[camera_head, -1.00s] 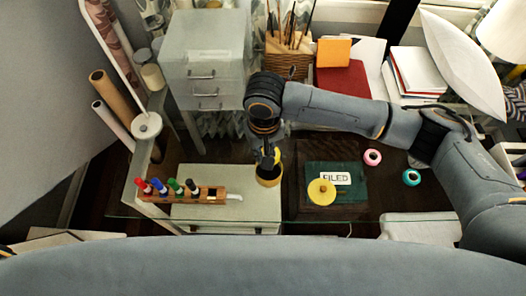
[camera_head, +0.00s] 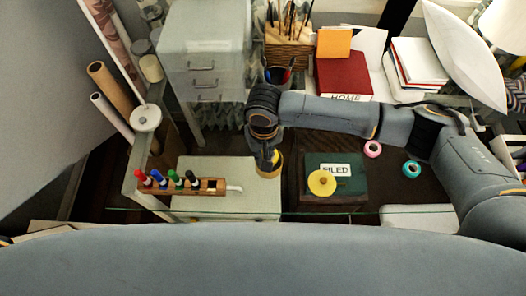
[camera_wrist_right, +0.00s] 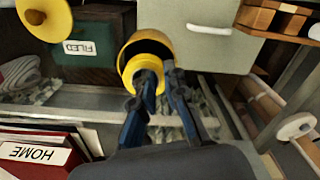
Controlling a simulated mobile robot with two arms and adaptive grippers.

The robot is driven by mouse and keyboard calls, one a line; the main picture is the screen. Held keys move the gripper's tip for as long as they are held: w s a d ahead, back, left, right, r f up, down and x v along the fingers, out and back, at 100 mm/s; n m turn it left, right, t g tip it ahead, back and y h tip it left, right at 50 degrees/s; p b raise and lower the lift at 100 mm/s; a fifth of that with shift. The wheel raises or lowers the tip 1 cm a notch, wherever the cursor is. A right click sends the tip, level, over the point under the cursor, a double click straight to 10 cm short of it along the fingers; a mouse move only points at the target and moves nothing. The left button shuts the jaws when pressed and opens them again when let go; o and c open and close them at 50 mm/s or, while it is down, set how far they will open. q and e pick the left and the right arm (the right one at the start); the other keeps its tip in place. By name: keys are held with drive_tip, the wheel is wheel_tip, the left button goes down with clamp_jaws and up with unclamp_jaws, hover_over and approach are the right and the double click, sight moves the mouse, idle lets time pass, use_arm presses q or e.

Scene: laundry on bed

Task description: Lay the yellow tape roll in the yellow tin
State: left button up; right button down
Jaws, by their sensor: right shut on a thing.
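The yellow tin (camera_head: 277,166) stands open at the right end of the pale cabinet top, partly hidden by my right gripper (camera_head: 268,162) in the head view. In the right wrist view my right gripper (camera_wrist_right: 148,88) is shut on the yellow tape roll (camera_wrist_right: 138,66). The roll is at the mouth of the tin (camera_wrist_right: 152,34), overlapping its dark inside; whether it touches the tin, I cannot tell. My left gripper is not in view.
A yellow knobbed disc (camera_head: 321,183) lies on the green-topped box labelled FILED (camera_head: 350,186). A wooden marker holder (camera_head: 207,187) stands left of the tin. Pink (camera_head: 372,149) and teal (camera_head: 411,169) tape rolls lie to the right. A grey drawer unit (camera_head: 201,60) stands behind.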

drive_tip(key=shift+f, duration=0.6)
drive_tip(key=c, duration=1.3)
unclamp_jaws()
wheel_tip(320, 180, up, 12)
drive_tip(key=shift+s, duration=0.1)
